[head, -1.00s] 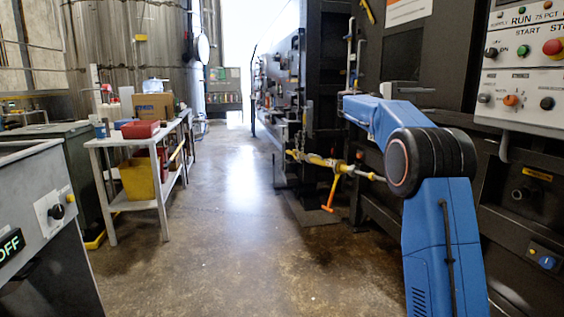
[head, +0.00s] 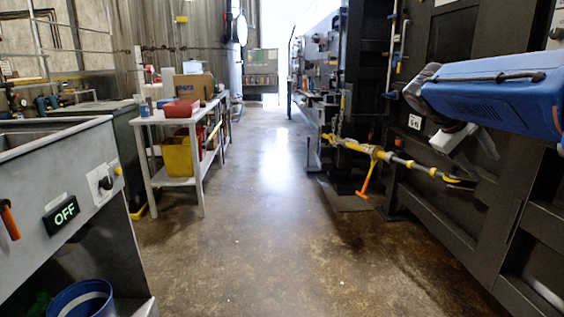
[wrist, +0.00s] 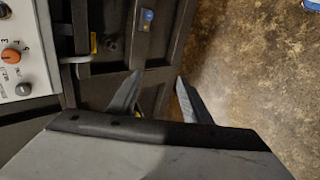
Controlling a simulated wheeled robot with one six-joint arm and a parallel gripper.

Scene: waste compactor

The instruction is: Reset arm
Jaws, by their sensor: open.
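My blue arm (head: 495,92) reaches in from the right edge of the head view, in front of the dark compactor body (head: 440,190). My gripper (wrist: 158,98) shows in the wrist view with its two grey fingers apart and nothing between them. Dark framework and brown floor lie behind the fingers. In the head view I cannot clearly make out the fingers.
A yellow ratchet bar (head: 405,160) with an orange handle (head: 369,176) hangs along the compactor. A white table (head: 177,184) with boxes stands left. A grey cabinet (head: 60,165) reading OFF and a blue bucket (head: 83,300) are front left. The middle floor is clear.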

